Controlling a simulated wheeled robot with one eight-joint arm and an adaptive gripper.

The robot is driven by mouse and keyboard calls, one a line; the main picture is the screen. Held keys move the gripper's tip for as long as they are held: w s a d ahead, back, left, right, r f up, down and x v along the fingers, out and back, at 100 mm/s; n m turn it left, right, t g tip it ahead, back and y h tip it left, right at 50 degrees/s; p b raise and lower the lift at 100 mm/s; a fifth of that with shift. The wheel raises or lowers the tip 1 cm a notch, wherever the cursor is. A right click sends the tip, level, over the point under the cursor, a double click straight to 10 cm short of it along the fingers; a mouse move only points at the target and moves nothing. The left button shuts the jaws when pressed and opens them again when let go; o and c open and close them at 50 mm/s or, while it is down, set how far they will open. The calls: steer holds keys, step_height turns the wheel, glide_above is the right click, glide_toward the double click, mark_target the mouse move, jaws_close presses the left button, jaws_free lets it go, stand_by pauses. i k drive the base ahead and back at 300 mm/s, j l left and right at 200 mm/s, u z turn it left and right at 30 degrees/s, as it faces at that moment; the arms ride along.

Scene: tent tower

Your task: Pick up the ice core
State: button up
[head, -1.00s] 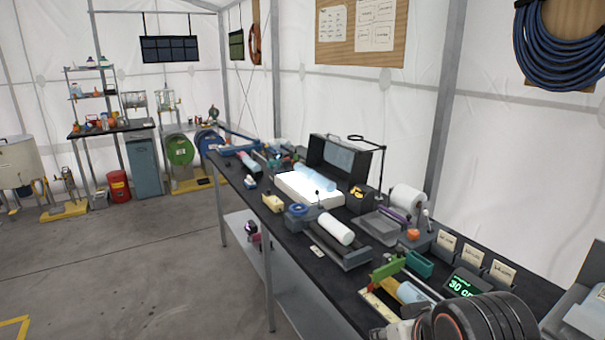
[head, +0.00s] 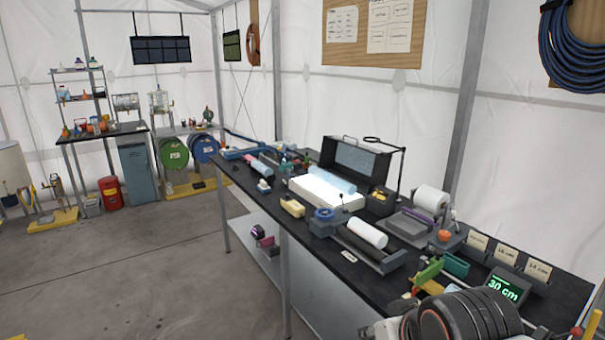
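Which object is the ice core is not certain. A pale blue translucent cylinder (head: 331,181) lies on the lit white light box (head: 312,203) on the black bench. A white cylinder (head: 367,234) lies in a dark grey trough (head: 357,256) nearer to me. Another light blue cylinder (head: 258,168) lies farther back, towards the bench's left end. Part of my arm, dark and ringed, shows at the bottom right and hides some of the near bench. My gripper's fingers cannot be made out. None of these cylinders is touched by my arm.
An open dark case (head: 357,160) and a lamp stand behind the light box. A yellow block (head: 292,206), a paper roll (head: 432,200) and a green display (head: 504,287) stand on the crowded bench (head: 277,215). The grey floor (head: 150,265) left of the bench is clear.

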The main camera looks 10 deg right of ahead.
mark_target(324, 176)
steer(key=i+j+z, duration=0.15)
steer(key=i+j, duration=1.45)
steer(key=i, duration=0.15)
steer(key=i+l+z, duration=0.1)
steer(key=i, duration=1.35)
steer(key=l, duration=0.1)
steer(key=k+u, duration=0.05)
